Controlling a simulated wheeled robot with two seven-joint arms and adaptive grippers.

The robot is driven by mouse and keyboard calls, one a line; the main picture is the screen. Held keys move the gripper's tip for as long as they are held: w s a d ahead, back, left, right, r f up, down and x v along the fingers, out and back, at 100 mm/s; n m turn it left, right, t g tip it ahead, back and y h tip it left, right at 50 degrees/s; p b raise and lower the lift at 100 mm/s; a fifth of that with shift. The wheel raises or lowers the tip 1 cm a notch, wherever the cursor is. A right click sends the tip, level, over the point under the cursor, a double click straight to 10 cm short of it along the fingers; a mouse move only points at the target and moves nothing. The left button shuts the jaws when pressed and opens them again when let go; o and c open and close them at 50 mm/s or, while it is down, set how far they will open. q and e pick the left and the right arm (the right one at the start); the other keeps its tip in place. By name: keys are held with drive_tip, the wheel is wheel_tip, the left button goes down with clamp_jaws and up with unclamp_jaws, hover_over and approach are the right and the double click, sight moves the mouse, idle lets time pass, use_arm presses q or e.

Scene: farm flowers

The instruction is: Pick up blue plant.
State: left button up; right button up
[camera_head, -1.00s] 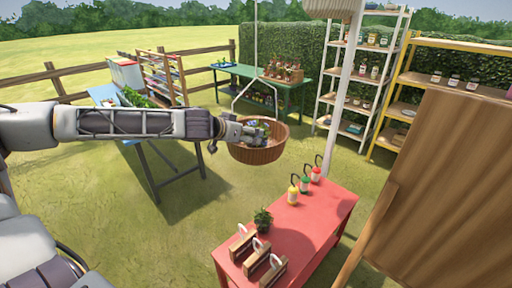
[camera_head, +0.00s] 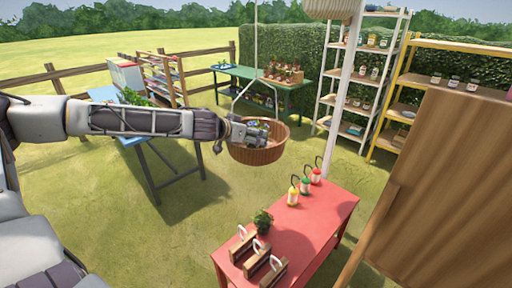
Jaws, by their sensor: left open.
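A round brown basket (camera_head: 257,155) hangs by thin white lines in the middle of the head view. My left arm comes in from the left, and my left gripper (camera_head: 262,135) is at the basket's opening, over its near left rim. Its jaws are open. Small green and bluish bits of a plant (camera_head: 264,125) show just behind the gripper in the basket; the gripper hides most of them, and I cannot tell whether it touches them. My right gripper is not in view.
A red table (camera_head: 312,217) at the front holds a potted green plant (camera_head: 263,221), several bottles and wooden holders. A white post (camera_head: 342,105) and a brown wooden panel (camera_head: 440,190) stand to the right.

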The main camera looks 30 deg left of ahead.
use_arm(q)
drive_tip(key=shift+w+f, duration=0.15)
drive_tip(key=shift+f, duration=0.05)
drive_tip(key=shift+x, duration=2.4)
drive_tip(key=shift+d, duration=0.1)
drive_tip(key=c, duration=1.1)
